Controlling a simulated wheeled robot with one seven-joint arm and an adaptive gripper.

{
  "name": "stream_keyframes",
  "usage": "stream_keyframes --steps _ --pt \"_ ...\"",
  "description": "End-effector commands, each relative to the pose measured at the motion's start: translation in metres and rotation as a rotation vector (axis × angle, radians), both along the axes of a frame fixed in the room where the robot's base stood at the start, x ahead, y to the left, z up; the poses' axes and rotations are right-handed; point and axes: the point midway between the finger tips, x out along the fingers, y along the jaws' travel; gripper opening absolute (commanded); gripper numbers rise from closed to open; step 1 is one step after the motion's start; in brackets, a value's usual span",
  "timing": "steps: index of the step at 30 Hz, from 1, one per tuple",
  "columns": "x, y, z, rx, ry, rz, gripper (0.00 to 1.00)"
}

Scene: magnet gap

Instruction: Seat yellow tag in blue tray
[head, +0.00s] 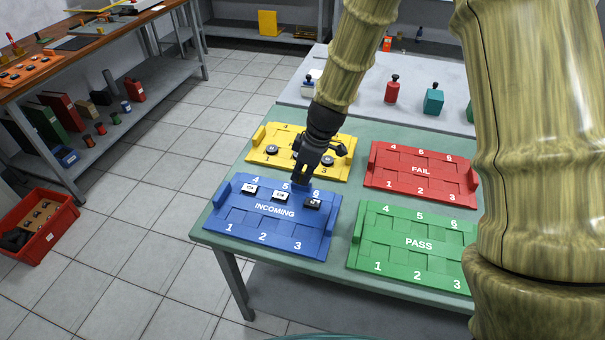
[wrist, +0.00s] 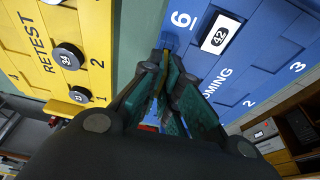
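The blue tray (head: 268,226), marked INCOMING, lies on the green table. In the wrist view the blue tray (wrist: 262,50) is at the right, with the tag marked 42 (wrist: 220,35) beside the number 6. My gripper (head: 300,181) points down at the tray's back edge, near slots 5 and 6. In the wrist view its fingers (wrist: 165,62) converge closely. A thin yellowish strip shows between them; I cannot tell whether it is the yellow tag.
The yellow tray (head: 262,157), marked RETEST, lies behind the blue one and holds round dark pieces, one marked 34 (wrist: 68,57). The red FAIL tray (head: 421,170) and green PASS tray (head: 418,243) lie to the right. Knobbed blocks stand on the grey table behind.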

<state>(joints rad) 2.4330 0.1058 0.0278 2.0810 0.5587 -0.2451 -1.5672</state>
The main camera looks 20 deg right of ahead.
Motion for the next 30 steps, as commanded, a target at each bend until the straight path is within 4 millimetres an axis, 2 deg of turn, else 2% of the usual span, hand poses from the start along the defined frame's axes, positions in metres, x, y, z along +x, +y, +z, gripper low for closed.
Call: stream_keyframes --steps 3,4,7,20,30 --pt "0.0 0.0 -0.003 0.0 0.0 -0.001 0.0" --pt "0.0 0.0 -0.002 0.0 0.0 0.0 0.1" --pt "0.0 0.0 -0.002 0.0 0.0 0.0 0.27" --pt "0.0 -0.001 0.003 0.0 0.0 0.0 0.27" --pt "-0.006 -0.01 0.046 0.0 -0.004 0.0 0.27"
